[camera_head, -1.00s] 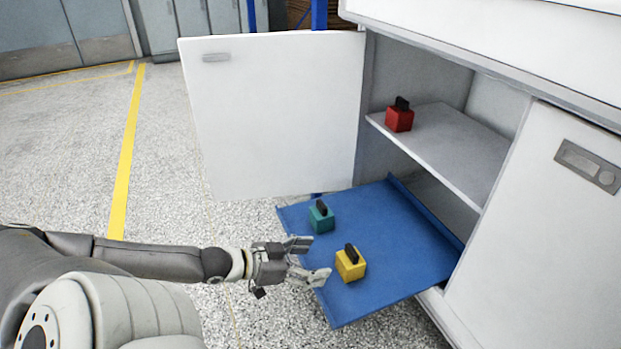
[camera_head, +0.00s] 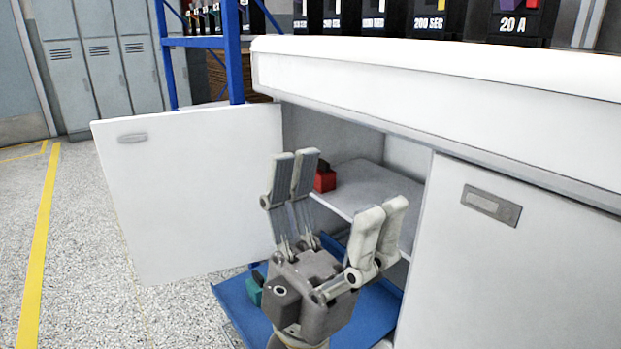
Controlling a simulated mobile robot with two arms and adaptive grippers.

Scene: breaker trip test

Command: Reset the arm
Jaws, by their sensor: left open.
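My left gripper (camera_head: 334,198) is raised in front of the open cabinet, fingers pointing up. Its fingers are spread apart with nothing between them. The red block (camera_head: 325,181) with a black handle sits on the cabinet's inner shelf (camera_head: 362,186), behind the gripper in the picture. The teal block (camera_head: 254,289) lies low on the blue tray (camera_head: 238,306), partly hidden by the gripper's body. The yellow block is not visible now. My right gripper is not in view.
The white cabinet's left door (camera_head: 190,190) stands open and its right door (camera_head: 520,250) is shut. The white countertop (camera_head: 430,90) overhangs the cabinet. Several black breaker units (camera_head: 520,22) stand on top. A blue rack post (camera_head: 233,55) and grey lockers (camera_head: 95,80) are behind. Floor at left is clear.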

